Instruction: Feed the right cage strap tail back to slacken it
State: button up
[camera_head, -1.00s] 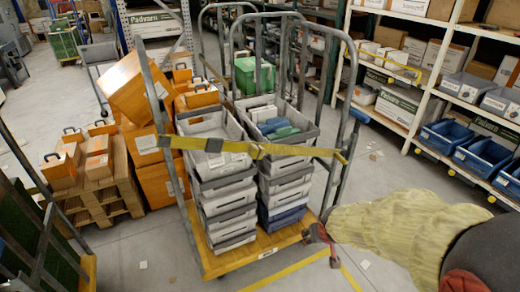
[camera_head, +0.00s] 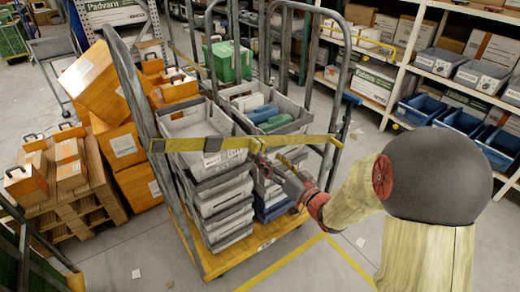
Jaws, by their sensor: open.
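A yellow strap (camera_head: 300,141) runs across the front of a grey tubular roll cage (camera_head: 133,88), from its left upright to its right one. My gripper (camera_head: 259,160) is open, just below and in front of the strap's middle, right of the dark patch. I cannot tell whether its fingers touch the strap.
The cage has a yellow base (camera_head: 262,240) with yellow floor tape in front. Orange cases (camera_head: 125,145) and a wooden pallet (camera_head: 95,205) stand close on the left. Shelving with blue bins (camera_head: 458,118) is on the right. Floor between cage and shelving is mostly clear.

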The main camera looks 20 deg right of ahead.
aim_at(261, 150)
jog(key=b+x, duration=0.2)
jog(key=x, duration=0.5)
jog(key=shift+f, duration=0.1)
jog(key=shift+c, duration=0.5)
grip_shut()
dwell(0.3)
